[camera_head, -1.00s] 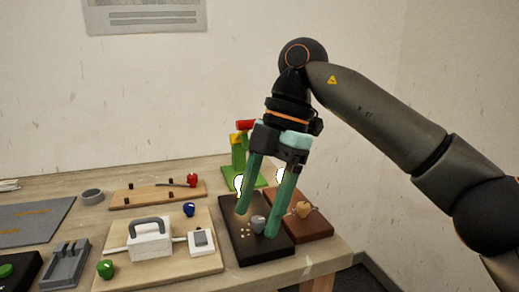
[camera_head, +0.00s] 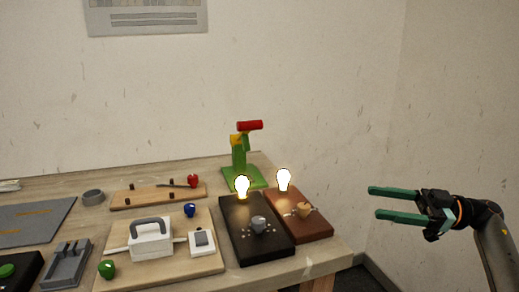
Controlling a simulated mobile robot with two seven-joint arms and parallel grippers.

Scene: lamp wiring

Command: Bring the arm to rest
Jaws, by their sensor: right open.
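My right gripper (camera_head: 375,203) is open and empty at the right of the view, off the table's right edge. Its two green fingers point left and stand apart. My right arm comes in from the lower right corner. Two lit bulbs stand on the table: one bulb (camera_head: 242,187) at the back of a black board (camera_head: 262,250), the other bulb (camera_head: 284,180) at the back of a brown board (camera_head: 317,229). A grey knob (camera_head: 258,223) sits on the black board and a tan knob (camera_head: 303,209) on the brown one. My left gripper is not in view.
A wooden board (camera_head: 160,274) carries a white box with a grey handle (camera_head: 151,242) and a white switch (camera_head: 202,242). A green stand with a red top (camera_head: 249,126) rises at the back of the wooden table (camera_head: 330,250). Free space lies between the table and my gripper.

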